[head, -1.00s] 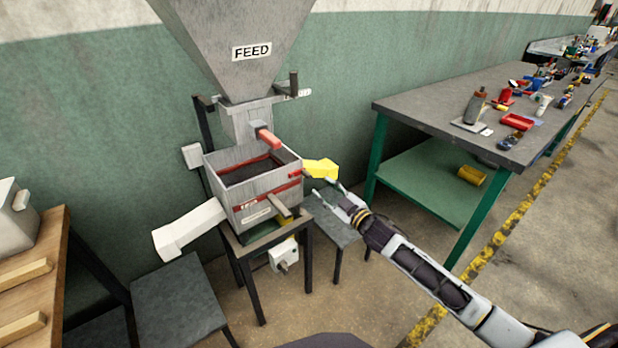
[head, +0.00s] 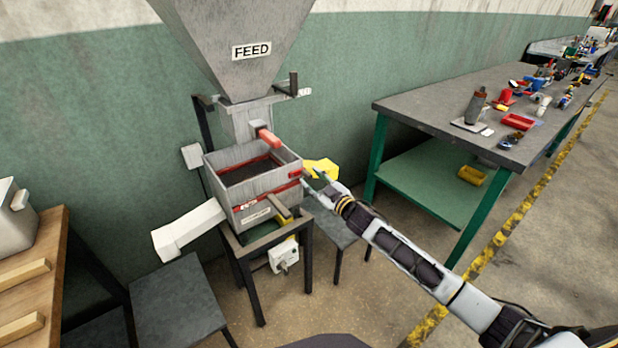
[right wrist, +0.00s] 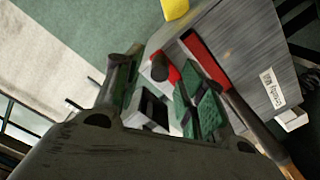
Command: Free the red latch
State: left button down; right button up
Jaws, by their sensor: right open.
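A small red latch (head: 295,174) sits at the right front corner of the grey metal box (head: 240,208) under the feed hopper. In the right wrist view a red part with a dark round knob (right wrist: 160,67) shows just ahead of the fingers, near a red strip (right wrist: 205,60) on the box. My right gripper (head: 312,182) is open, with its fingertips close to the latch corner. In the right wrist view my right gripper (right wrist: 162,95) has its fingers apart, with the knob roughly between them. I cannot tell whether they touch it. My left gripper is not in view.
The grey hopper (head: 235,50) marked FEED, with a red handle (head: 268,138), stands above the box. A yellow spout (head: 322,168) lies behind the fingertips. A white chute (head: 188,230) juts left. A workbench (head: 420,105) with tools stands at right.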

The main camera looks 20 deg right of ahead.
jog(key=shift+x, duration=1.25)
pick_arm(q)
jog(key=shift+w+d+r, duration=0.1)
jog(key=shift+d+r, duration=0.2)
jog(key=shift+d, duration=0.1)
pick_arm(e)
jog(key=shift+w, duration=0.2)
grip_shut()
jog(key=shift+r, duration=0.1)
jog(key=shift+n+p, duration=0.3)
jog(key=shift+p, duration=0.05)
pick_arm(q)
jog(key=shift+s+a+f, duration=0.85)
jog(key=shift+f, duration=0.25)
pick_arm(e)
jog(key=shift+r, duration=0.1)
